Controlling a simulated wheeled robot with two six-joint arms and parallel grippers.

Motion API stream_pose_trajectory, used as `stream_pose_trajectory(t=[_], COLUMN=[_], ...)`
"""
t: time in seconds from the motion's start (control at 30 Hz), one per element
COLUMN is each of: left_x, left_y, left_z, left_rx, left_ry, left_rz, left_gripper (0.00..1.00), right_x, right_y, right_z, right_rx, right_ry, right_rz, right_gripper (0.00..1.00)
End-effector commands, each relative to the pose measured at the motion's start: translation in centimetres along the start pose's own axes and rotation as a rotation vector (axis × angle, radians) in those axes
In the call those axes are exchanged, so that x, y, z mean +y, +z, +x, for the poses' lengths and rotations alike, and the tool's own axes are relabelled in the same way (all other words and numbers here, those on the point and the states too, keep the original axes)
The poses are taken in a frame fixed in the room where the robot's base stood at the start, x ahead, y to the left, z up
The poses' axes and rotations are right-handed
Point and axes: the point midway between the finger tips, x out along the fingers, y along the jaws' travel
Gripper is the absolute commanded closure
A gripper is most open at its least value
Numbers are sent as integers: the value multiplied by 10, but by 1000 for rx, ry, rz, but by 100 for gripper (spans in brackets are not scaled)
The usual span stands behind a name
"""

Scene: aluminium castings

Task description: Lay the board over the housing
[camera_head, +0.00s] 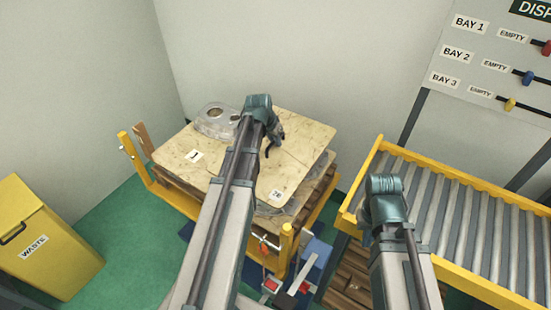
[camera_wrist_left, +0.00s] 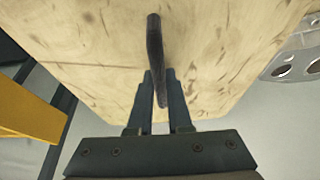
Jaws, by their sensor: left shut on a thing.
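A pale wooden board (camera_head: 300,150) lies at the right of the pallet stack, with a dark handle standing up from it. My left gripper (camera_head: 275,138) is over this board, and in the left wrist view its fingers (camera_wrist_left: 160,90) are shut on the dark handle (camera_wrist_left: 154,45). The board fills much of that view (camera_wrist_left: 85,45). A grey metal housing (camera_head: 213,116) with round openings sits at the back left of the stack; a casting also shows at the right of the left wrist view (camera_wrist_left: 300,62). My left arm hides the middle of the stack. My right arm's gripper is hidden.
A label 1 (camera_head: 194,156) and another label (camera_head: 277,195) lie on wood surfaces. Yellow posts (camera_head: 286,243) stand at the pallet's edge. A roller conveyor (camera_head: 455,215) is at right, a yellow waste bin (camera_head: 45,245) at left. Green floor lies between bin and pallet.

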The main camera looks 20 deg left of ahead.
Motion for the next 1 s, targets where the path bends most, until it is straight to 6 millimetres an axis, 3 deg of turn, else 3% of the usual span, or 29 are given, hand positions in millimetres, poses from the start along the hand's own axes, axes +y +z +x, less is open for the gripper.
stream_pose_trajectory(t=[0.03, 0.1, 0.37, 0.7, 1.0], left_x=[0, 0, 0, 0, 0], left_y=[6, 8, 9, 22, 22], left_z=[14, 20, 22, 54, 54], left_rx=[1, 1, 1, 1, 1], left_ry=[0, 0, 0, 0, 0], left_rz=[0, 0, 0, 0, 0], left_gripper=[100, 100, 100, 100, 100], right_x=[-1, -2, -2, -6, -6], right_y=[-1, -1, -1, -3, -3], right_z=[15, 21, 23, 58, 58], right_rx=[0, 0, 0, 0, 0], right_ry=[0, 0, 0, 0, 0], right_rz=[0, 0, 0, 0, 0], right_gripper=[100, 100, 100, 100, 100])
